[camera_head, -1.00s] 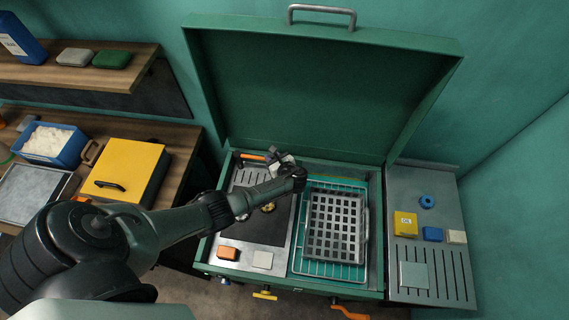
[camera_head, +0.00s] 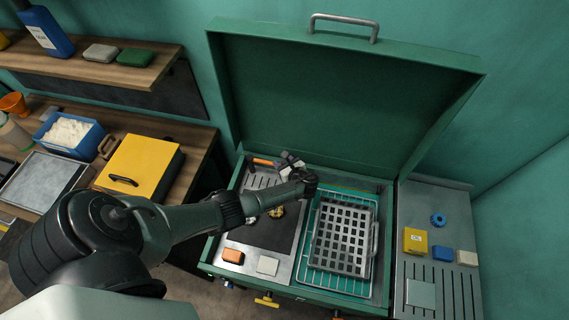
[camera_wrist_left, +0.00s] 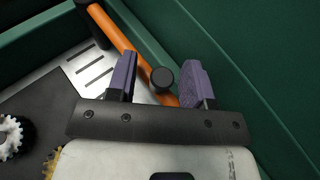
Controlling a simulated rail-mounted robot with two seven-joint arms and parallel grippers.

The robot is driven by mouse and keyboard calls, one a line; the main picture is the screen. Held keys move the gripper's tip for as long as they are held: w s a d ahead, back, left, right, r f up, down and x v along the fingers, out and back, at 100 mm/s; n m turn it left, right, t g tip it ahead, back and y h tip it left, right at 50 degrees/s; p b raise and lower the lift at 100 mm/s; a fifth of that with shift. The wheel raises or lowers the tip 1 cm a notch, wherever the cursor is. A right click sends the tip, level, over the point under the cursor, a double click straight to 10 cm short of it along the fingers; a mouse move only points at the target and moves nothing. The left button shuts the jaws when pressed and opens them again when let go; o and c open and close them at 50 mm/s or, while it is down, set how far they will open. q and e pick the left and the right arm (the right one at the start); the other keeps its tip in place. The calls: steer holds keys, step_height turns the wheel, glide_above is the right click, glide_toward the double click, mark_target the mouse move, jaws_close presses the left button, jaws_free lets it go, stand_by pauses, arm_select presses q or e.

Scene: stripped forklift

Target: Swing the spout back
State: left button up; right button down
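The spout (camera_wrist_left: 122,35) is an orange bar at the back left of the green washer basin. In the left wrist view it runs diagonally, with a dark block at its upper left end. A black round knob (camera_wrist_left: 162,79) stands by its lower right part. In the head view only a short orange piece of the spout (camera_head: 262,162) shows. My left gripper (camera_head: 289,158) is at the basin's back edge, just right of that piece. In the left wrist view its purple fingers are apart, one each side of the knob, with visible gaps. My right gripper is not in view.
The green lid (camera_head: 330,100) stands open behind the basin. A dark grid basket (camera_head: 343,238) sits on a wire rack at the right. An orange block (camera_head: 232,256) and a white block (camera_head: 267,265) lie at the front. A side shelf (camera_head: 438,200) holds small items.

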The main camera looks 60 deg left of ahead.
arm_select(q)
steer(key=shift+w+d+r, duration=0.15)
steer(key=shift+d, duration=0.2)
steer(key=v, duration=1.3)
steer(key=shift+p, duration=0.4)
